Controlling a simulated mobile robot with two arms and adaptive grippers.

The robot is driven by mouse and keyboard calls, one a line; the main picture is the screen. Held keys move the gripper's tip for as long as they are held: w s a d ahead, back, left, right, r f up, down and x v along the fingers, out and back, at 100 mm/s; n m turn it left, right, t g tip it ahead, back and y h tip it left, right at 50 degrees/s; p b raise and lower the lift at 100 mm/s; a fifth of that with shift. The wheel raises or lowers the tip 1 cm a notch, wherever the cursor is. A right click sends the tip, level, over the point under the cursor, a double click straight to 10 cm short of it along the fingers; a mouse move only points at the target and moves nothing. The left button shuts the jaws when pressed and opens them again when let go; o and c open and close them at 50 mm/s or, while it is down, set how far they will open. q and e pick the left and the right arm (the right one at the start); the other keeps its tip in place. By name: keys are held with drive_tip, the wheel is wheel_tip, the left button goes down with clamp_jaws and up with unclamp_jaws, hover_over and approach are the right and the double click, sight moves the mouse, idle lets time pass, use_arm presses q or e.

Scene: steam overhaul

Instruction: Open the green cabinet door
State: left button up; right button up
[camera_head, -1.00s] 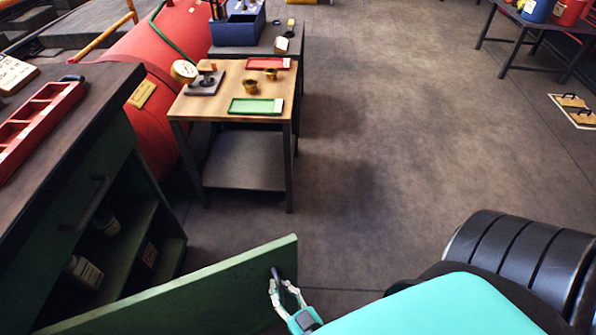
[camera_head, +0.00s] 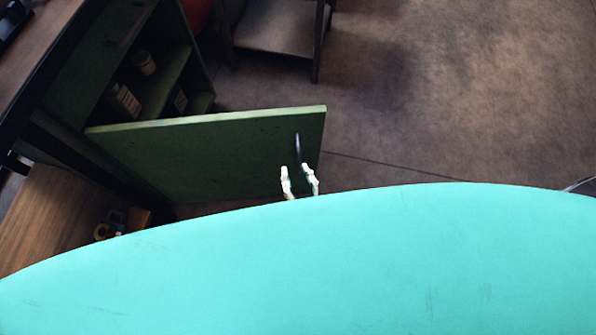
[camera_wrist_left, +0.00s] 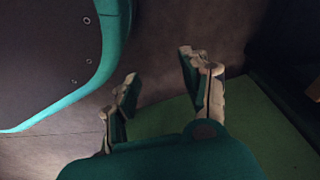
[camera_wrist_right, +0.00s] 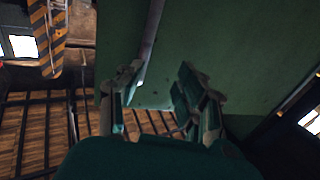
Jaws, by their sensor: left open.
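The green cabinet door (camera_head: 220,155) stands swung well out from the green cabinet (camera_head: 85,80), whose shelves are exposed. Its dark bar handle (camera_head: 298,147) is near the door's free edge. My right gripper (camera_head: 298,170) is open at the lower end of the handle, fingers apart. In the right wrist view the handle (camera_wrist_right: 151,45) runs down to between the spread fingertips (camera_wrist_right: 158,80), nearer the left finger; contact is unclear. My left gripper (camera_wrist_left: 160,68) is open and empty in the left wrist view, above a green surface I cannot identify. It is hidden in the head view.
Small containers (camera_head: 124,98) stand on the cabinet shelves. A wooden surface (camera_head: 45,215) lies at lower left. A table with a lower shelf (camera_head: 275,30) stands beyond the door. The floor (camera_head: 450,100) to the right is clear. My teal body hides the lower head view.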

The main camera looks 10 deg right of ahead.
drive_tip(key=s+d, duration=0.1)
drive_tip(key=s, duration=1.1)
drive_tip(key=shift+d, duration=0.3)
